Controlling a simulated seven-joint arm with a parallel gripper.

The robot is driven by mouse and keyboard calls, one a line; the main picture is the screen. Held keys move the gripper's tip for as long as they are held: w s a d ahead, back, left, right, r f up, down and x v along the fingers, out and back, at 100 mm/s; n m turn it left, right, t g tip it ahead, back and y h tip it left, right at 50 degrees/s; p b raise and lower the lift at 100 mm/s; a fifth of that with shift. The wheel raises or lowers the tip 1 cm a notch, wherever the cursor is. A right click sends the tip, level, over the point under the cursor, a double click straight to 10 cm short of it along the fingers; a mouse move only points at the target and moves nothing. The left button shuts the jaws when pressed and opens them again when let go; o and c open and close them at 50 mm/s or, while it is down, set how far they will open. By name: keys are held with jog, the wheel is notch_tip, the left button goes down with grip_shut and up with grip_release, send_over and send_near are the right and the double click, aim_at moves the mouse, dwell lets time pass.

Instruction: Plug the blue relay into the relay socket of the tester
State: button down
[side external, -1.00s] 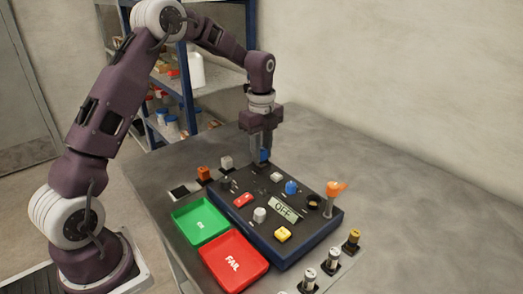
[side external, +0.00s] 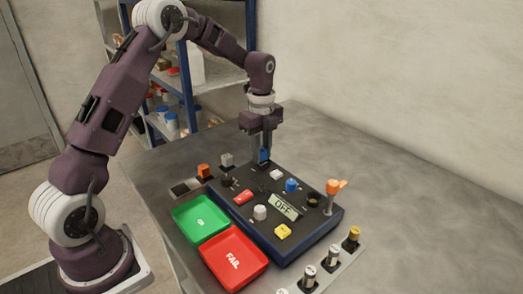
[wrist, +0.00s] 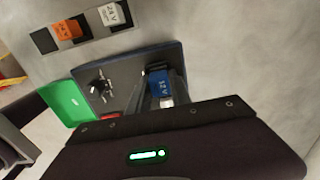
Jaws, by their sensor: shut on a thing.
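The blue relay (wrist: 158,81), marked 12 V, is between the fingers of my gripper (side external: 263,157). My gripper is shut on it at the far end of the dark tester (side external: 238,211). In the side view the relay (side external: 264,155) shows as a small blue patch between the fingers, just above or at the tester's top. The relay socket is hidden under the relay and fingers. I cannot tell whether the relay sits in it. The tester's display (side external: 284,207) reads OFF.
An orange relay (side external: 204,170) and a grey-white relay (side external: 226,160) stand left of the tester. A green tray (side external: 180,222) and a red FAIL tray (side external: 214,271) lie in front. Knobs and buttons dot the tester. Several cylinders stand at the right. The back of the table is clear.

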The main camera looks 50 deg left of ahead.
jog(key=c, duration=1.2)
grip_release()
jog(key=shift+f, duration=0.1)
jog(key=shift+o, duration=0.5)
jog(key=shift+s, duration=0.1)
